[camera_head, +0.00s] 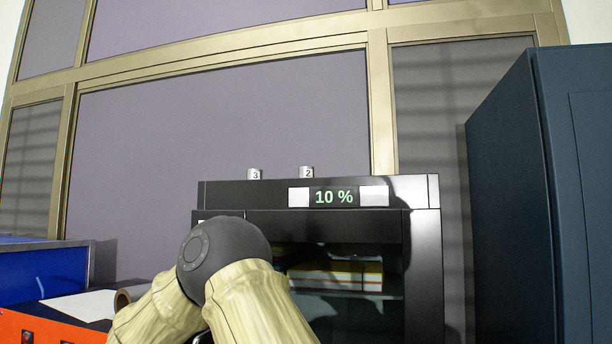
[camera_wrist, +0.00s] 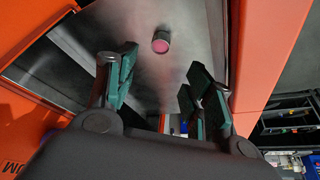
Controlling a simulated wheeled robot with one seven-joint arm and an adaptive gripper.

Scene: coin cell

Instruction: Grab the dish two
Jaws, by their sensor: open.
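A small silvery cylinder marked 2 (camera_head: 306,172) stands on top of the black cabinet (camera_head: 425,192) in the head view. A similar cylinder marked 3 (camera_head: 254,174) stands to its left. In the wrist view my gripper (camera_wrist: 161,78) is open, with nothing between its green-padded fingers. A small dark round piece with a pink face (camera_wrist: 161,43) lies beyond the fingertips on a grey metallic surface (camera_wrist: 190,30), apart from them. I see no number on it and cannot tell which dish it is. The head view does not show my gripper.
Orange walls flank the metallic surface, the right one (camera_wrist: 258,50) close to the fingers. The cabinet shows 10 % and has yellow-and-white boxes (camera_head: 335,275) inside. A dark blue cabinet (camera_head: 510,190) stands at right. A blue box (camera_head: 45,272) and orange unit (camera_head: 45,328) are at left.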

